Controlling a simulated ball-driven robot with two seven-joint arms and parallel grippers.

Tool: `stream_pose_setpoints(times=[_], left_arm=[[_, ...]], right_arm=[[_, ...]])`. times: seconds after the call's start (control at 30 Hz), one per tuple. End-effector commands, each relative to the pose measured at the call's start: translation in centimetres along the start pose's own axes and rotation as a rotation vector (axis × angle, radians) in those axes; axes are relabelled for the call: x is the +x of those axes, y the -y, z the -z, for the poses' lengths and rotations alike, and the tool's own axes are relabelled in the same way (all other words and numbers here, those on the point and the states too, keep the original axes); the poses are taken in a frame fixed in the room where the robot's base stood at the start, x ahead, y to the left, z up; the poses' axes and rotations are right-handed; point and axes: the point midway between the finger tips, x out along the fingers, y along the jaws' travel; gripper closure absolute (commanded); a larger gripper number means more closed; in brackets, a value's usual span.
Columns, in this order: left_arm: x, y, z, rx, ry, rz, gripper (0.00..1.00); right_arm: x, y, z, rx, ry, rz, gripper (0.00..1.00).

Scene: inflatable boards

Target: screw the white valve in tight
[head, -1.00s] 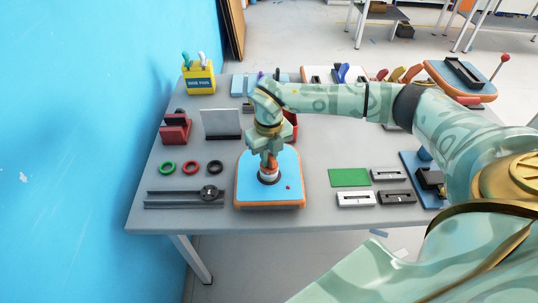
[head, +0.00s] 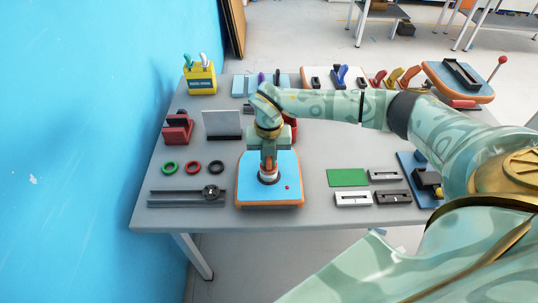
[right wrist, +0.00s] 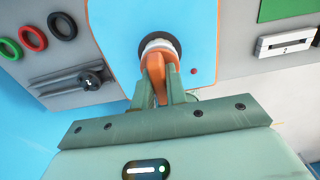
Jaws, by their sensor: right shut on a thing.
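The inflatable board (head: 286,192), blue with an orange rim, lies near the table's front edge. The white valve (head: 268,178) sits upright at a dark ring in the board's top. My right gripper (head: 268,166) points straight down over it and is shut on it. In the right wrist view, the green fingers of my right gripper (right wrist: 159,68) stand around an orange piece on top of the white valve (right wrist: 158,43). The fingers hide part of the valve, and I cannot tell how deep it sits. My left gripper is not in view.
Left of the board are green, red and black rings (head: 193,168) and a grey rail with a round black knob (head: 210,191). To the right lie a green mat (head: 347,178) and several slotted blocks (head: 353,199). A red holder (head: 178,128) stands further back.

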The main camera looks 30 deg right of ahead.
Motion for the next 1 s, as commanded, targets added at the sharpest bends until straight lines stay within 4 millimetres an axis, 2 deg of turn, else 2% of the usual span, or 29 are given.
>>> stream_pose_setpoints(times=[0.17, 0.53, 0.8, 1.0], left_arm=[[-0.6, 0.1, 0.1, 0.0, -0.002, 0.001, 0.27], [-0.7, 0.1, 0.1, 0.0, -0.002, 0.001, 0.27], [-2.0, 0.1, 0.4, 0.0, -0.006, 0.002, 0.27], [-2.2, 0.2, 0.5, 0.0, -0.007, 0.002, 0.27]], right_arm=[[-0.1, 0.0, 0.0, 0.097, 0.0, -0.001, 1.0], [-0.1, 0.0, 0.0, 0.125, 0.0, 0.0, 1.0], [-0.2, 0.0, 0.0, 0.341, 0.0, -0.001, 1.0], [-0.1, 0.0, 0.0, 0.405, 0.0, -0.001, 1.0]])
